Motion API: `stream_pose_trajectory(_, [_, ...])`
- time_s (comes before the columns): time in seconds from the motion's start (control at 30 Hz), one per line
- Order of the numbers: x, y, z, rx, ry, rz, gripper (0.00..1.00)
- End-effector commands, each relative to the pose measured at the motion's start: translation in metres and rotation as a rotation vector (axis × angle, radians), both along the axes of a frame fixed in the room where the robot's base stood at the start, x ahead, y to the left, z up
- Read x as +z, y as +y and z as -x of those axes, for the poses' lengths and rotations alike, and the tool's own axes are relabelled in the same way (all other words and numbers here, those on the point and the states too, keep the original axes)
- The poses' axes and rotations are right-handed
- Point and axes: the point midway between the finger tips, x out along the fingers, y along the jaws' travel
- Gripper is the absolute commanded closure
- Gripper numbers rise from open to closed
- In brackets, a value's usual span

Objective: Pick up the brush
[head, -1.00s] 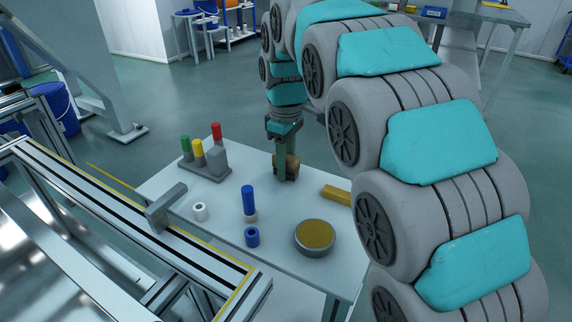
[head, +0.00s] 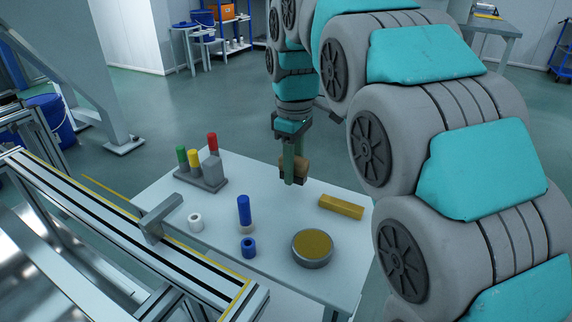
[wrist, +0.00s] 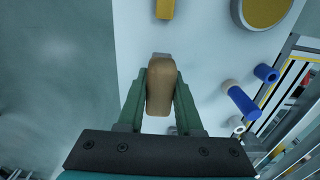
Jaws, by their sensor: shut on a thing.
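The brush (wrist: 160,88) shows a tan, rounded wooden body in the wrist view. My gripper (wrist: 161,92) is shut on it, with a green finger on each side. In the head view the brush (head: 299,166) is partly hidden by the fingers of my gripper (head: 293,172). The gripper points down near the far edge of the white table (head: 225,214). I cannot tell for certain how far the brush is above the table top.
A yellow block (head: 341,207), a round tin (head: 312,249), a blue cylinder (head: 244,210), a blue ring (head: 248,248) and a white ring (head: 195,222) stand on the table. A grey holder (head: 203,181) with coloured pegs is at the left. A metal rail (head: 130,235) borders the front left.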

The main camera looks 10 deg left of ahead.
Motion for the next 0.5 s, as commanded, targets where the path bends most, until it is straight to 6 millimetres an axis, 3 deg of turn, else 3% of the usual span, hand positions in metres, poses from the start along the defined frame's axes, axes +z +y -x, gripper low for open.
stream_pose_trajectory(0.5, [0.008, -0.070, 0.061, -0.001, 0.002, -0.002, 1.00])
